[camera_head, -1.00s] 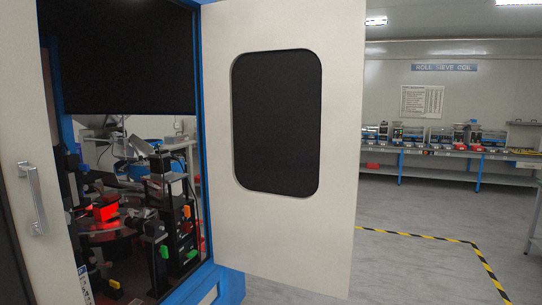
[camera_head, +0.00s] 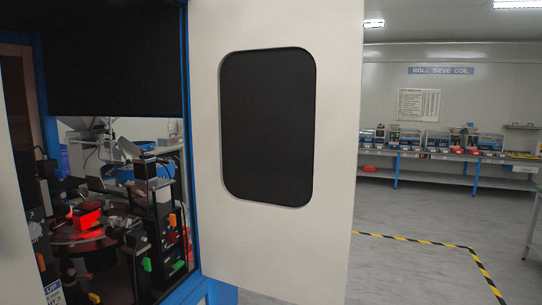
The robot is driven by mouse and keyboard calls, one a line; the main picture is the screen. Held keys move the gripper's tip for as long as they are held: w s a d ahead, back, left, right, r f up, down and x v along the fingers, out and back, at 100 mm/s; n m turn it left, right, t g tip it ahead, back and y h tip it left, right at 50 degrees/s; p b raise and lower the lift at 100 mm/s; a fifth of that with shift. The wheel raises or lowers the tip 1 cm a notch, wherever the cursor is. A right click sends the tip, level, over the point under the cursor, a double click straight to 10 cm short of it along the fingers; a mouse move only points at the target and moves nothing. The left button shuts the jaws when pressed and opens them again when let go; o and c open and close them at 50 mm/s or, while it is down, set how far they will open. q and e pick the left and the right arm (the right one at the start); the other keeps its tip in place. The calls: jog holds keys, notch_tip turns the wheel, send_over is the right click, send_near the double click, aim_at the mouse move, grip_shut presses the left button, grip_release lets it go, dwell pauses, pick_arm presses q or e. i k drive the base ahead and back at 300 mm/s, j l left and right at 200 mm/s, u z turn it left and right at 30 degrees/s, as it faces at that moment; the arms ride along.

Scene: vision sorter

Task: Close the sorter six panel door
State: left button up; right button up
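A white door panel (camera_head: 335,130) with a dark rounded window (camera_head: 267,125) stands open on the blue-framed sorter (camera_head: 195,225). It is hinged at its left edge on the blue frame and swings out to the right. Through the opening beside it I see the sorter's inside, with a red-lit part (camera_head: 88,218) and several small mechanisms. Another white panel (camera_head: 15,230) shows at the far left edge, only partly in view. No handle shows on the open door's visible face. Neither of my grippers is in view.
A long workbench (camera_head: 450,156) with several machines stands against the back wall at right. A yellow-black floor stripe (camera_head: 420,238) runs on the grey floor right of the door. A table (camera_head: 535,230) edge shows at far right. The floor between is clear.

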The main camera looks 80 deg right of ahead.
aim_at(276, 86)
jog(key=k+l, duration=0.15)
jog(key=l, duration=0.35)
jog(key=k+l, duration=0.15)
jog(key=l, duration=0.35)
jog(key=k+l, duration=0.15)
jog(key=l, duration=0.35)
jog(key=k+l, duration=0.15)
jog(key=l, duration=0.4)
jog(key=k+l, duration=0.15)
jog(key=l, duration=0.35)
jog(key=k+l, duration=0.15)
jog(key=l, duration=0.35)
jog(key=k+l, duration=0.15)
jog(key=l, duration=0.35)
jog(key=k+l, duration=0.15)
jog(key=l, duration=0.35)
